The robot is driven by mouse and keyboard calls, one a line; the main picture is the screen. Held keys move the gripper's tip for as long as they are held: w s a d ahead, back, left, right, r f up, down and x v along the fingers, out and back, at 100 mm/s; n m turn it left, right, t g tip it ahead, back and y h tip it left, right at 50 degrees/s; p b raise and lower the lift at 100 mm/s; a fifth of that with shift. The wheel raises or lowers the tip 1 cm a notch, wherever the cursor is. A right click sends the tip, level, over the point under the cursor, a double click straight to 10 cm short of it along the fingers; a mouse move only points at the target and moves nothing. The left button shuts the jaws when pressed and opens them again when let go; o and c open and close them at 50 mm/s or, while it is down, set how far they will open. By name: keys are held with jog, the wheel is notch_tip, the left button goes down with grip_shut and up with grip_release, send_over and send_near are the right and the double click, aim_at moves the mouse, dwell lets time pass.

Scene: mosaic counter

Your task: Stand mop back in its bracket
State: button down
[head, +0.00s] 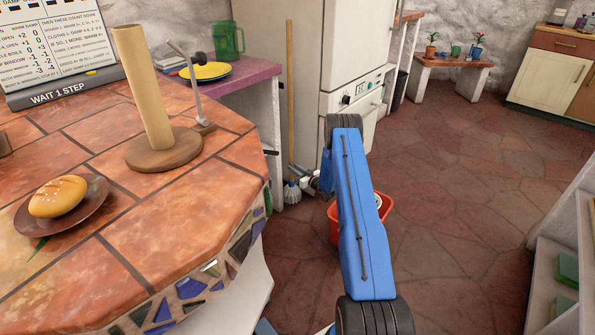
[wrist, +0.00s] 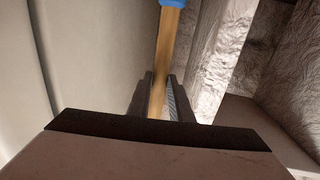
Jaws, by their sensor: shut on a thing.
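The mop (head: 291,90) has a long wooden handle and a pale, stringy head low down near the floor. It stands nearly upright in the gap between the purple-topped counter and the white fridge. In the wrist view the mop handle (wrist: 168,45) runs between the two fingers and has a blue part at the picture's top edge. My gripper (wrist: 158,95) is shut on the handle. In the head view my gripper (head: 304,177) is low beside the mop, mostly hidden behind my blue arm. I cannot make out the bracket in either view.
A red bucket (head: 386,208) stands on the floor behind my arm. The white fridge (head: 275,40) is right of the mop; the purple counter (head: 235,80) is left. The tiled counter (head: 200,225) fills the left foreground. The floor (head: 460,190) to the right is clear.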

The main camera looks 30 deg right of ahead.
jog(key=w+a+f, duration=0.3)
jog(key=w, duration=0.6)
jog(key=shift+a, duration=0.15)
dwell(0.9)
jog(key=shift+w+f, duration=0.1)
jog(key=shift+f, duration=0.05)
dwell(0.3)
jog(key=c, duration=1.5)
grip_release()
jog(key=shift+f, duration=0.1)
jog(key=s+d, duration=0.1)
jog(key=s, duration=0.4)
jog(key=s+d, duration=0.1)
jog(key=s, duration=0.5)
jog(key=s+d, duration=0.1)
jog(key=s, duration=0.5)
jog(key=shift+s+r, duration=0.1)
jog(key=shift+r, duration=0.25)
